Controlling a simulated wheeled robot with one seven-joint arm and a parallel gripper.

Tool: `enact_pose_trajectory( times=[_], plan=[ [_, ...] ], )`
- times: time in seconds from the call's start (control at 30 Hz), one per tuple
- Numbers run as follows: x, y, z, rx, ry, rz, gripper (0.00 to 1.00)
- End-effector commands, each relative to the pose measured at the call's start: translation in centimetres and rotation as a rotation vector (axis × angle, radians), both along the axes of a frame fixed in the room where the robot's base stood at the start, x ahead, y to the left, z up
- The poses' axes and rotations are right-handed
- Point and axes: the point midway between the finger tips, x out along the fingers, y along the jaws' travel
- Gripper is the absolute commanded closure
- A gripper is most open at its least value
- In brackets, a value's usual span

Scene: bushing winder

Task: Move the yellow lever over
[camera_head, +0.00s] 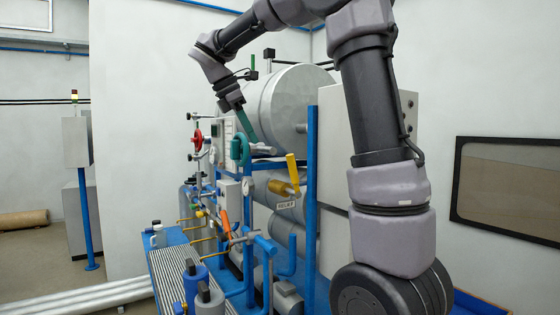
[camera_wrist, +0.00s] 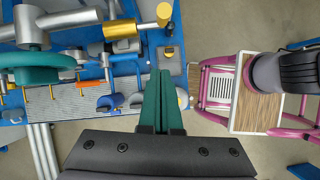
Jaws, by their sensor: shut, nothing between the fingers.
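The yellow lever (camera_head: 292,167) stands nearly upright, tilted slightly left, on a brass valve body (camera_head: 282,188) above a relief label (camera_head: 286,204). In the wrist view the brass body (camera_wrist: 120,29) is at the top, with the lever's yellow end (camera_wrist: 163,13) beside it, seen nearly end-on. My gripper (camera_head: 256,142) has green fingers and hangs up and left of the lever in the head view, apart from it. In the wrist view its fingers (camera_wrist: 161,73) lie together, empty, with their tips below the lever end.
A green handwheel (camera_head: 238,150) and a red handwheel (camera_head: 197,140) are left of the lever. A blue post (camera_head: 311,180) and a pale cabinet (camera_head: 340,120) stand close on its right. A large metal drum (camera_head: 295,105) is behind. Pipes and an orange handle (camera_head: 225,222) lie below.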

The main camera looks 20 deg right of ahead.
Motion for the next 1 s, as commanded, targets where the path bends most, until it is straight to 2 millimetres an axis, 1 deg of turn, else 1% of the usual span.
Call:
enact_pose_trajectory(
  times=[0.17, 0.5, 0.53, 0.6, 0.7, 0.83, 1.0],
  plan=[
    [0.0, -1.3, -2.1, -0.001, 0.004, -0.003, 1.00],
    [0.3, -4.7, -8.5, 0.001, 0.004, -0.002, 1.00],
    [0.4, -5.1, -8.7, 0.001, 0.003, -0.003, 1.00],
    [0.4, -6.3, -8.1, 0.002, -0.001, -0.005, 1.00],
    [0.4, -7.4, -7.8, 0.002, 0.000, -0.004, 1.00],
    [0.4, -8.3, -7.6, 0.002, 0.001, -0.003, 1.00],
    [0.4, -8.6, -7.5, 0.002, 0.001, -0.002, 1.00]
  ],
)
